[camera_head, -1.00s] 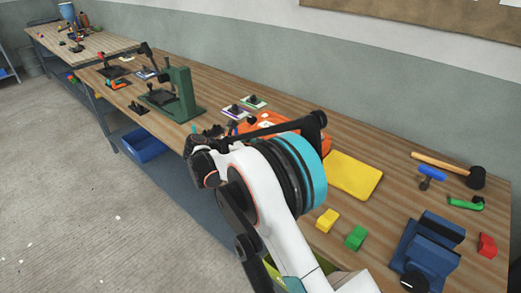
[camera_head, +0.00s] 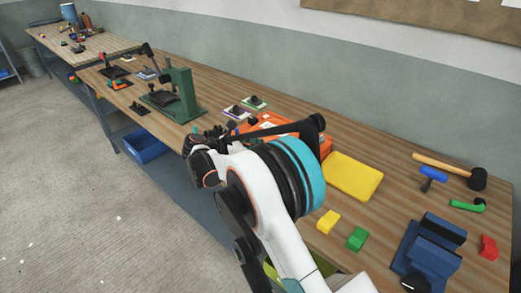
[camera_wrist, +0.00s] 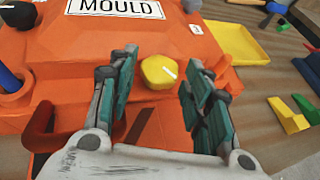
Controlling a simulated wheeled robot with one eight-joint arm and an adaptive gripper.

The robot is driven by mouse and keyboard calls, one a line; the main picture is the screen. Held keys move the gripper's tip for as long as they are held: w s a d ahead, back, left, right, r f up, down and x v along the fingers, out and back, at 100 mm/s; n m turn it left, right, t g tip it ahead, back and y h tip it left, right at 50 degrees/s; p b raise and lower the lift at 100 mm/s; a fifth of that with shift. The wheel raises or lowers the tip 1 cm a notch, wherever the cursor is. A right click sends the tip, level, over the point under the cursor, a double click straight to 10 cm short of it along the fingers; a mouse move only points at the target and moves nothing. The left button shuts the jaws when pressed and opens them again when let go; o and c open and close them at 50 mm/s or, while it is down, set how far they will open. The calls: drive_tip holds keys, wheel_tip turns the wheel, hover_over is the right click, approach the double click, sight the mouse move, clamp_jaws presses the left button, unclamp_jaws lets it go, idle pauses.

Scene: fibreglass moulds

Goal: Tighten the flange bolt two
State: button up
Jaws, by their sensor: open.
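The orange mould (camera_wrist: 190,40) with a "MOULD" label fills much of the wrist view. In the head view the mould (camera_head: 262,127) is partly hidden behind my arm. A yellow rounded knob, perhaps a flange bolt head (camera_wrist: 158,72), stands on the mould's near edge. My gripper (camera_wrist: 155,85) is open, with one finger to the left of the yellow knob and one to the right, and the knob lies beyond or between the tips. Whether the fingers touch it I cannot tell. A dark knob (camera_wrist: 192,5) and a blue post (camera_wrist: 10,80) in an orange ring also show.
A yellow tray (camera_head: 352,176) lies right of the mould. Yellow (camera_head: 328,221) and green (camera_head: 357,238) blocks, a blue vise (camera_head: 430,250) and a mallet (camera_head: 476,179) are farther right. A green press (camera_head: 180,95) stands to the left.

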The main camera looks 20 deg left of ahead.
drive_tip(key=v, duration=1.1)
drive_tip(key=shift+s+a+r, duration=0.15)
drive_tip(key=shift+s, duration=0.05)
